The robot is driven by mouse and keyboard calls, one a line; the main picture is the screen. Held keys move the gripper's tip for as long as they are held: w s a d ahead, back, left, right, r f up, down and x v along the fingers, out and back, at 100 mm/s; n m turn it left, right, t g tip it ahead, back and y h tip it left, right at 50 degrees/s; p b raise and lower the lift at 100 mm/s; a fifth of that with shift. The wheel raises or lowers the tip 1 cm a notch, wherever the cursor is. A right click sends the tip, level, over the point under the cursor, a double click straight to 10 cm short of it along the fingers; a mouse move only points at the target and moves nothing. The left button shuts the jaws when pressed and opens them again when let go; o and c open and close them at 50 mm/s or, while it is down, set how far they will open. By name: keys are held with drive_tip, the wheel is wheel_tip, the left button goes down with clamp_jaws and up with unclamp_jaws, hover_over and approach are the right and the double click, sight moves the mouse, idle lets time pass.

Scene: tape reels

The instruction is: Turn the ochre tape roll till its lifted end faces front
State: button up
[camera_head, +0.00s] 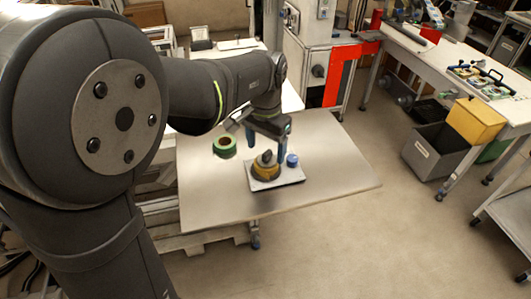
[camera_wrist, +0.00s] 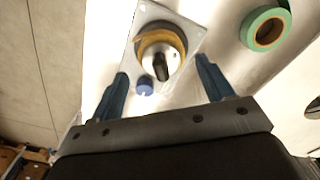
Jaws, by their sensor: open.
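The ochre tape roll (camera_head: 265,174) sits on a pale square plate (camera_head: 290,180) on the table. A grey hub with a dark knob stands in its middle. In the wrist view the roll (camera_wrist: 163,38) lies ahead of my gripper (camera_wrist: 161,66), around the bright hub with its dark knob (camera_wrist: 160,66).
A small blue cap (camera_head: 292,160) stands on the plate beside the ochre roll, and it also shows in the wrist view (camera_wrist: 145,86). A green tape roll (camera_head: 224,147) lies left of the plate. The table (camera_head: 335,165) is clear to the right and front.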

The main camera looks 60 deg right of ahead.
sight(266, 153)
drive_tip(key=shift+f, duration=1.5)
drive_tip(key=c, duration=1.1)
drive_tip(key=n, duration=0.5)
drive_tip(key=shift+c, duration=0.2)
drive_tip(key=o, duration=1.2)
drive_tip(key=shift+c, duration=0.2)
drive_tip(key=shift+r, duration=0.1)
wheel_tip(266, 153, up, 17)
drive_tip(key=shift+r, duration=0.2)
drive_tip(key=shift+f, duration=0.15)
